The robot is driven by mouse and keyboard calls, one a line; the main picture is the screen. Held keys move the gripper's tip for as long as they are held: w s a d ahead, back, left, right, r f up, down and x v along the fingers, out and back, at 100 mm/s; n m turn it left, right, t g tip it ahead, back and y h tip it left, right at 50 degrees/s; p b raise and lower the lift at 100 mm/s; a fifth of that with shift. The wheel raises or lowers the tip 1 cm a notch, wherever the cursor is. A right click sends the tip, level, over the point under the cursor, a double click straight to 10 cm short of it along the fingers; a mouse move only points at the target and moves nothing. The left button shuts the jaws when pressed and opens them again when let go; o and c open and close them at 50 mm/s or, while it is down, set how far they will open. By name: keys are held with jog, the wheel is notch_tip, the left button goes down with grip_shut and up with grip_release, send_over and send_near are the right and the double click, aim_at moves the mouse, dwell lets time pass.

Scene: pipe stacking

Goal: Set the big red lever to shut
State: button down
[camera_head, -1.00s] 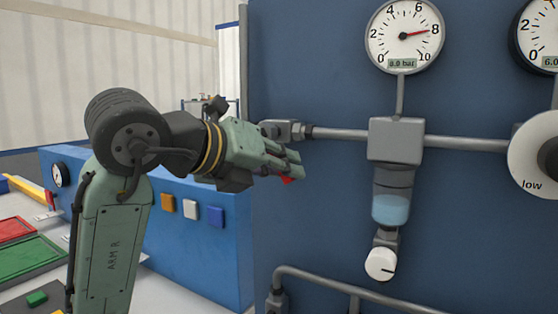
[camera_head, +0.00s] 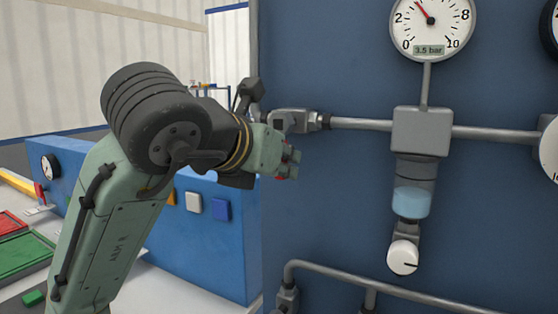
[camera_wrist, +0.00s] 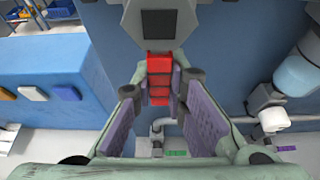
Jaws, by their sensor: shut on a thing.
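The big red lever (camera_wrist: 159,78) hangs from a grey valve body (camera_wrist: 157,22) in the wrist view. My gripper (camera_wrist: 160,100) is around the lever, with a purple-padded finger on each side. In the head view my gripper (camera_head: 287,163) is just below the valve body (camera_head: 297,121) at the left end of the pipe. Only small red bits of the lever show there between the fingers; the rest is hidden. I cannot read any open or shut marking on the valve.
A round gauge (camera_head: 432,22) reads 3.5 bar. A filter unit with a blue bowl (camera_head: 411,202) and white knob (camera_head: 403,257) is to the right. Lower pipes (camera_head: 330,272) run beneath. A low blue console (camera_head: 232,253) stands behind my arm.

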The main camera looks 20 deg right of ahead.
dwell(0.3)
jog(key=c, duration=1.6)
grip_release()
jog(key=shift+a, duration=0.1)
jog(key=v, duration=1.2)
jog(key=shift+r, duration=0.1)
